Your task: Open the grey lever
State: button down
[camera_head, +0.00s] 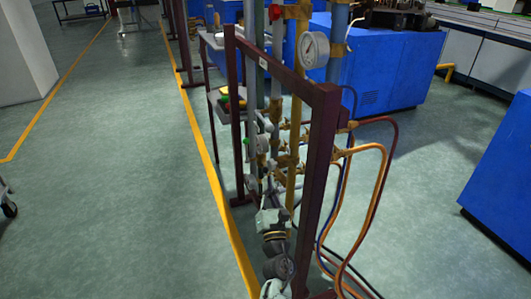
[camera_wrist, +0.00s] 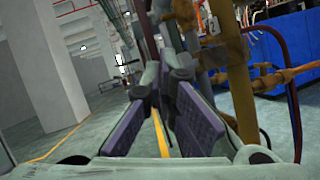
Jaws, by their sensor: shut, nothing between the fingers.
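Small light grey handles (camera_head: 264,123) show on the pipes inside the dark red frame in the head view. I cannot tell for sure which one is the grey lever. My gripper (camera_head: 255,184) is low among these pipes, below the handles, and partly hidden by my own wrist. In the wrist view its two dark-padded fingers (camera_wrist: 163,88) point ahead, with the jaws shut and nothing held. Whether the fingers touch anything is unclear.
The dark red frame (camera_head: 322,150) stands close on the right. A yellow-brown pipe (camera_wrist: 238,85) stands right of the fingers. A pressure gauge (camera_head: 314,49) sits on top. Orange hoses (camera_head: 377,190) loop out to the right. Open floor (camera_head: 110,190) lies left.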

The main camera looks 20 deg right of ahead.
jog(key=s+r+p+x, duration=0.1)
jog(key=r+p+x, duration=0.1)
jog(key=x, duration=1)
jog(key=shift+w+d+r+p, duration=0.2)
jog(key=shift+d+r+p, duration=0.15)
jog(key=shift+d+p, duration=0.1)
jog(key=shift+r, duration=0.1)
jog(key=shift+s+r+p, duration=0.15)
jog(key=shift+r+p, duration=0.25)
jog(key=shift+r, duration=0.05)
